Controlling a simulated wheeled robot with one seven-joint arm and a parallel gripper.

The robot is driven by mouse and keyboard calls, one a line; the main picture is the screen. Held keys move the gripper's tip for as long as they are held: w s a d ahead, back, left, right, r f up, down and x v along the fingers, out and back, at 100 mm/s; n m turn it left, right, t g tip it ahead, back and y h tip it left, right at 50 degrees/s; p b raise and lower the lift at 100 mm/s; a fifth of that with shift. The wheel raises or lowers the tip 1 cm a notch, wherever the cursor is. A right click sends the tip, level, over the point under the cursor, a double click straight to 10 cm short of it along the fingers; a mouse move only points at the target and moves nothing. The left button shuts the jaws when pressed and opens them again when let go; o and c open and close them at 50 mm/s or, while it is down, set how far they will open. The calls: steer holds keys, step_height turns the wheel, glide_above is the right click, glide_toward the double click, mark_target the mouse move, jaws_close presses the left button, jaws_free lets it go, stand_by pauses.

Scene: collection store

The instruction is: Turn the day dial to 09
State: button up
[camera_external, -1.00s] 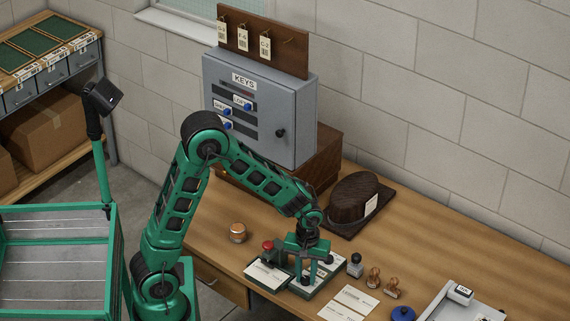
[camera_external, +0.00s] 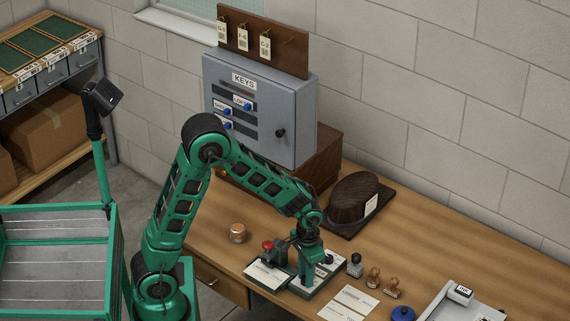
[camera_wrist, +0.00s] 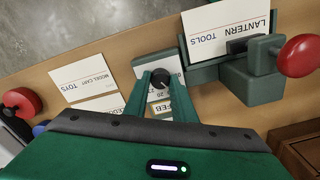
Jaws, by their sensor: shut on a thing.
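The date device is a green-edged board with a pale face (camera_external: 326,272), lying on the desk in the external view. In the wrist view its face (camera_wrist: 147,68) carries a black dial knob (camera_wrist: 162,77), with "20" and "FEB" readable in windows nearby. My gripper (camera_wrist: 162,84) points down at the board, its two green fingers on either side of the knob and shut on it. In the external view my gripper (camera_external: 308,272) hides part of the board and this knob. The day reading is partly covered, so I cannot tell it.
A press with a red knob (camera_external: 267,246) stands close left of the board, holding a "LANTERN TOOLS" card (camera_wrist: 230,33). An ink bottle (camera_external: 355,266), wooden-handled stamps (camera_external: 374,278) and paper cards (camera_external: 350,301) lie to the right. A grey key cabinet (camera_external: 252,110) stands behind.

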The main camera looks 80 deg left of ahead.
steer(key=shift+w+r+m, duration=0.1)
steer(key=shift+m, duration=1.4)
steer(key=o, duration=1.1)
steer(key=shift+c, duration=0.2)
steer(key=shift+r, duration=0.1)
step_height(320, 180, up, 10)
steer(key=shift+r, duration=0.25)
